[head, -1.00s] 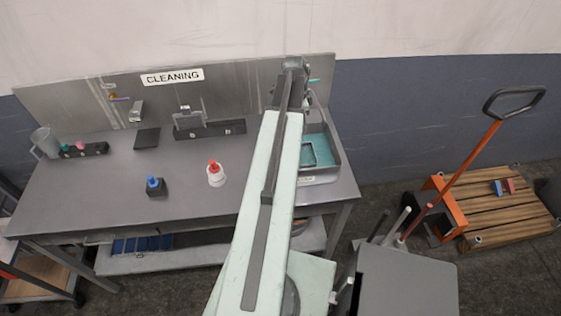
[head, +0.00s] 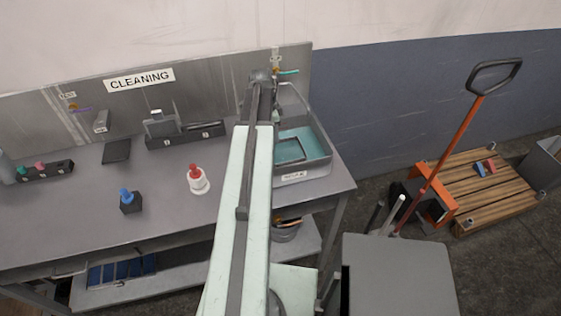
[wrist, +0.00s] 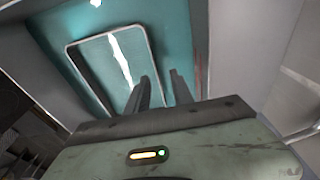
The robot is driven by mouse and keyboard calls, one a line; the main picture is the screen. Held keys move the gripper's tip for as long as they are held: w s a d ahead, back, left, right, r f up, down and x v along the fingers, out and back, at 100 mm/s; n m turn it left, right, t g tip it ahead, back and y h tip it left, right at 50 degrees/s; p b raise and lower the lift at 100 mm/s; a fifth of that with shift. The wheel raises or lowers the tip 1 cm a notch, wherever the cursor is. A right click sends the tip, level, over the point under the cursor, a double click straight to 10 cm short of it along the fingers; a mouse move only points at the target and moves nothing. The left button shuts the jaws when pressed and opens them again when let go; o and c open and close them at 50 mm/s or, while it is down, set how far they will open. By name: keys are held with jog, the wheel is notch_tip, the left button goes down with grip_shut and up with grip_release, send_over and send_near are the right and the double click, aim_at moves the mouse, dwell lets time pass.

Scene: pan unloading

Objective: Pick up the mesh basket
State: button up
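A rectangular frame, which looks like the rim of the mesh basket (head: 300,145), sits in the teal-filled sink at the right end of the bench. In the wrist view its pale rim (wrist: 152,50) encloses teal with a bright reflection; no mesh can be made out. In the head view my arm hides the gripper.
The sink (head: 322,158) has raised walls around the teal liquid. A red-capped white bottle (head: 199,184) and a blue-capped dark bottle (head: 130,205) stand on the bench (head: 80,220). A dark rack (head: 205,131) stands at the back. A pallet truck handle (head: 455,140) rises at right.

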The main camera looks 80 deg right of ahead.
aim_at(277, 150)
jog(key=f+b, duration=0.2)
jog(key=s+f+b, duration=0.1)
jog(key=f+b, duration=0.2)
jog(key=shift+f, duration=0.15)
jog(key=shift+r, duration=0.2)
grip_shut()
dwell(1.0)
